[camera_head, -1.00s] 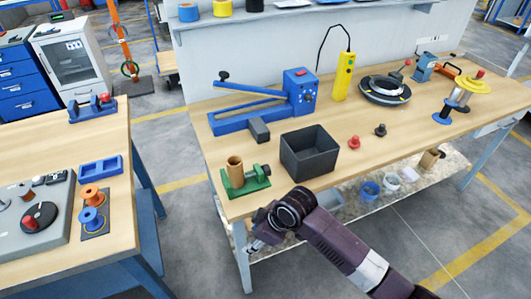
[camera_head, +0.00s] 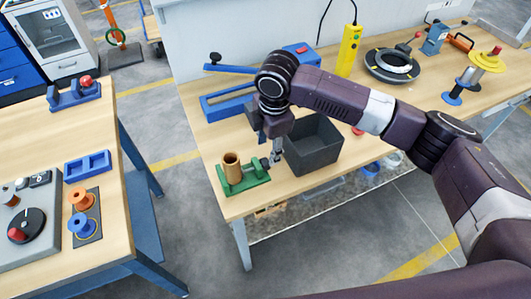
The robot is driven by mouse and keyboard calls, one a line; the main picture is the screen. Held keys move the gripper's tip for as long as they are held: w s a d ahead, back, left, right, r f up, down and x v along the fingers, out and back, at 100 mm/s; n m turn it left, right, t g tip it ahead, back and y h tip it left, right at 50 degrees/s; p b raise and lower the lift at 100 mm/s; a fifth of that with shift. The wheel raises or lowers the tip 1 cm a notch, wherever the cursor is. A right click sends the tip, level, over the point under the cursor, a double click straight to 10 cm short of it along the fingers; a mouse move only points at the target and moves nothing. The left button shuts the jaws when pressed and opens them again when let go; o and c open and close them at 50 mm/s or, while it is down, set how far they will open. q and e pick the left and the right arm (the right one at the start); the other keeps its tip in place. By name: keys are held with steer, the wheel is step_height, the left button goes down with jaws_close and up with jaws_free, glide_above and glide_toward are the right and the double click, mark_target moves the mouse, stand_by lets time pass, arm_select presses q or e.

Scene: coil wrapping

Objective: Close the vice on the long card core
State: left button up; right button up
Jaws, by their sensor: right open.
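The brown card core (camera_head: 231,168) stands upright in the green vice (camera_head: 243,185) near the left front corner of the workbench. The vice's dark screw end (camera_head: 265,163) points right. My right gripper (camera_head: 274,160) points down just right of the vice, close to that screw end. It is open, and its fingers are small and partly hidden by the wrist. I cannot tell whether they touch the screw. Whether the jaws press on the core is too small to tell. My left gripper is out of view.
A dark grey open bin (camera_head: 312,147) stands just right of my right gripper. A blue lever tool (camera_head: 228,103) is behind the vice, partly hidden by my arm. A yellow pendant (camera_head: 348,52) stands at the back. A second table (camera_head: 105,140) is at the left across a gap.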

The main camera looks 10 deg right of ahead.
mark_target(266, 159)
steer(key=f, duration=0.3)
steer(key=f+p, duration=0.1)
steer(key=f, duration=0.2)
steer(key=shift+w+a, duration=0.15)
steer(key=shift+w, duration=0.05)
steer(key=shift+f, duration=0.55)
steer(key=shift+w, duration=0.1)
steer(key=c, duration=1.2)
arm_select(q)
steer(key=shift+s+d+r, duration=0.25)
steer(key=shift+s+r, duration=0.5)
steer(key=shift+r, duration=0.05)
arm_select(e)
steer(key=shift+o, duration=0.2)
arm_select(q)
steer(key=shift+p, duration=0.3)
arm_select(e)
steer(key=shift+w, duration=0.1)
steer(key=shift+g, duration=0.6)
steer(key=shift+w+a+g+h, duration=0.1)
steer(key=shift+w+g+h, duration=0.05)
steer(key=shift+g+h, duration=0.25)
arm_select(q)
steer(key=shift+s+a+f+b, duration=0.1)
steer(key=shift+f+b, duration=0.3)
steer(key=shift+b, duration=0.05)
arm_select(e)
steer(key=shift+g, duration=0.3)
